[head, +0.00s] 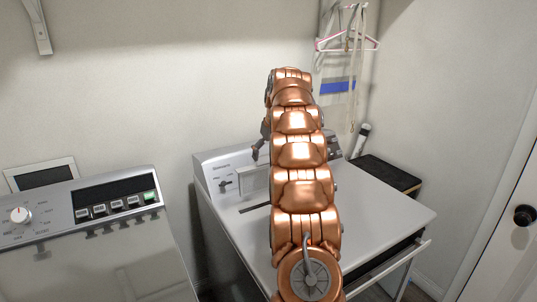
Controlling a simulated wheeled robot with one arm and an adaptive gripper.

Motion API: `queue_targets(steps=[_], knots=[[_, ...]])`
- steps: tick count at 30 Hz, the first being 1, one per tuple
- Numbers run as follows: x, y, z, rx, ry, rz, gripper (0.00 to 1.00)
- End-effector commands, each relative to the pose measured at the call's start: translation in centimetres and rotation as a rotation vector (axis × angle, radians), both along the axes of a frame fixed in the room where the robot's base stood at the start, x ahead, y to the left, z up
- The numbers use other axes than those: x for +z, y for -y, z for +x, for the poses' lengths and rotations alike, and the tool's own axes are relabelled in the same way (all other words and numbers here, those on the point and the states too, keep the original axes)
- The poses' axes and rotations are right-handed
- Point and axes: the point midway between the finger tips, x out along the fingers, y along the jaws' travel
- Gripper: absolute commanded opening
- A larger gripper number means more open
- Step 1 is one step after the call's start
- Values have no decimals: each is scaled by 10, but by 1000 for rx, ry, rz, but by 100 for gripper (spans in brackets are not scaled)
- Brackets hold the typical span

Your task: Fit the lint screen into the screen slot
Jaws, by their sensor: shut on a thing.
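The lint screen (255,181) shows as a pale grey, upright flat panel just left of my arm, in front of the control panel. My gripper (259,151) is mostly hidden behind my copper arm; a dark finger shows at its left side, above the screen. It is shut on the lint screen. A narrow dark slot (256,207), the screen slot, lies in the white machine's top, below and in front of the screen. The arm hides its right part. The screen's lower edge looks close to the top, but I cannot tell whether it touches.
The white machine (375,207) has clear top surface to the right of my arm. A grey washer (100,255) with knob and buttons stands at left. A dark-topped box (388,173) stands at the back right. Hangers (347,44) hang on the wall; a door edges the right.

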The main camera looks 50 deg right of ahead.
Motion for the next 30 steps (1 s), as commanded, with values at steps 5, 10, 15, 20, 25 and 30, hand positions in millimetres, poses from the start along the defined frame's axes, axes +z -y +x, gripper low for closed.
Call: queue_targets(steps=[5, 10, 15, 20, 25, 30], knots=[[-14, -1, 1, 2, 0, -1, 53], [-27, -3, 1, 4, -1, -1, 53], [-41, -3, 1, 4, -2, -1, 53], [-52, -2, 1, 3, -1, -1, 53], [-57, -2, 1, 3, 0, -1, 53], [-57, -2, 1, 3, 0, -1, 53]])
